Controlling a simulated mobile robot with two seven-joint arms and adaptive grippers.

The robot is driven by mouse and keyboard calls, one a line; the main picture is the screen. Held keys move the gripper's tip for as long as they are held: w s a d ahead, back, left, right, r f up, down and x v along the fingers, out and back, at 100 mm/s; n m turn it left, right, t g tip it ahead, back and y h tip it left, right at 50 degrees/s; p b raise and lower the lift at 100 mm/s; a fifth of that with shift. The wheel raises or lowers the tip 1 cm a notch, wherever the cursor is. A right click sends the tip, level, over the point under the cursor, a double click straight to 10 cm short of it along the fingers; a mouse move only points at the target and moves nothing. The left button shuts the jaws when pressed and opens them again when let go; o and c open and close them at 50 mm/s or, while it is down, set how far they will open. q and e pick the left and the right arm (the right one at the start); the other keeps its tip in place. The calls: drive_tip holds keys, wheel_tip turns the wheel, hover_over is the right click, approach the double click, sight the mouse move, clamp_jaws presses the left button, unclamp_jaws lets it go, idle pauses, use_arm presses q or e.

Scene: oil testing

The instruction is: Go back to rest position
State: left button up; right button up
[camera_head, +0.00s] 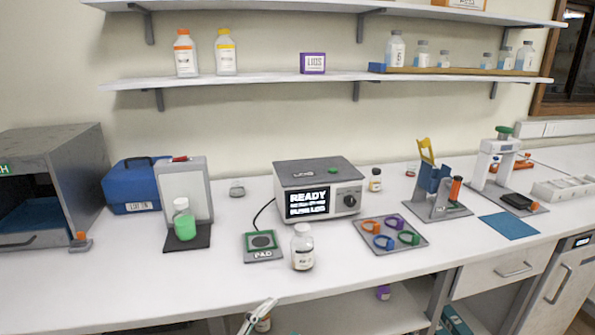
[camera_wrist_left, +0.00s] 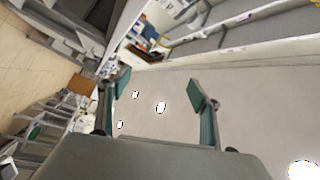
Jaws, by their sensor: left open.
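My left gripper (camera_wrist_left: 158,92) shows in the left wrist view with its two teal-padded fingers spread apart. Nothing is between the fingers, and a blank pale surface lies behind them. In the head view, a small pale and teal piece (camera_head: 258,316) shows at the bench's front edge; I cannot tell whether it is part of a gripper. My right gripper is in neither view.
The white bench (camera_head: 120,285) holds a white-capped bottle (camera_head: 302,248) near its front edge, a READY machine (camera_head: 317,190), a ring tray (camera_head: 390,236) and a bottle with green contents (camera_head: 184,222). Shelves (camera_head: 250,80) hang above. The bench's front left is clear.

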use_arm(q)
drive_tip(key=s+a+f+n+g+y, duration=0.2)
drive_tip(key=s+a+f+n+y, duration=0.3)
drive_tip(key=f, duration=0.8)
drive_tip(key=s+a+f+n+g+y, duration=0.2)
drive_tip(key=s+a+f+n+y, duration=0.4)
drive_tip(key=s+a+f+n, duration=0.6)
drive_tip(key=shift+s+a+f+g+y, duration=0.3)
drive_tip(key=shift+s+a+f, duration=0.25)
drive_tip(key=shift+s+f, duration=0.15)
